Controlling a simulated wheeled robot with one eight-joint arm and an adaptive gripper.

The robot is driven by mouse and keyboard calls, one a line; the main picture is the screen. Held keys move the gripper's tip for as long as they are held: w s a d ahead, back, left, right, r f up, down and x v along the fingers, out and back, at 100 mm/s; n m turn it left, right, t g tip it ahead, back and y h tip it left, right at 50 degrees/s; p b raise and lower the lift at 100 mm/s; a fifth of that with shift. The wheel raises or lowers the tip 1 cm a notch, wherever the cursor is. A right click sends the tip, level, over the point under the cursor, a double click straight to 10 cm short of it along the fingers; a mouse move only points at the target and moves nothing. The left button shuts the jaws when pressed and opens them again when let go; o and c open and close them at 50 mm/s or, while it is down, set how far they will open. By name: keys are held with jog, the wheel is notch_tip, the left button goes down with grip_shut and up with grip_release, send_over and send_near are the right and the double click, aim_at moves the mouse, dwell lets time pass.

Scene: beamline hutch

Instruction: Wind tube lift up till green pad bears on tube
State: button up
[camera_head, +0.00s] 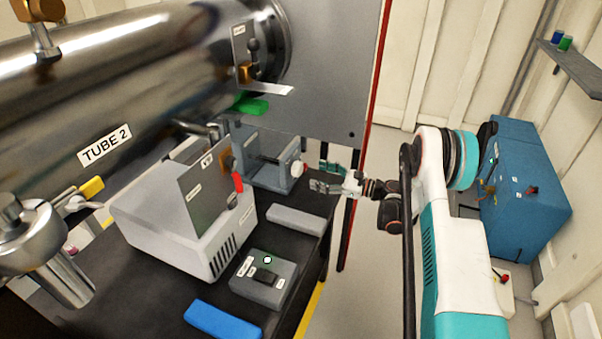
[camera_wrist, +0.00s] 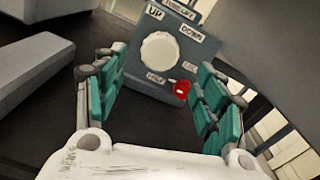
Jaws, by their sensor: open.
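The big metal tube labelled TUBE 2 (camera_head: 105,147) runs across the upper left of the head view. The green pad (camera_head: 252,105) shows under its right part; I cannot tell whether they touch. The grey tube lift (camera_head: 262,172) stands below the pad, with a white round knob (camera_head: 298,168) on its right side. In the wrist view the knob (camera_wrist: 160,52) is on a panel (camera_wrist: 134,72) with UP and DOWN labels and a small red part (camera_wrist: 181,88). My gripper (camera_head: 328,178) is open, its teal fingers apart and facing the knob in the wrist view (camera_wrist: 160,66). Nothing is between them.
A grey box with a red part (camera_head: 180,215), a small control box (camera_head: 264,278), a grey block (camera_head: 297,219) and a blue block (camera_head: 222,320) are on the dark table. A large grey panel (camera_head: 318,60) stands above the lift. A blue cabinet (camera_head: 530,180) stands at right.

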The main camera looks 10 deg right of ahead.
aim_at(301, 170)
jog(key=b+x, duration=0.2)
jog(key=x, duration=0.5)
jog(key=shift+w+a, duration=0.25)
jog(key=shift+a, duration=0.05)
jog(key=c, duration=1.1)
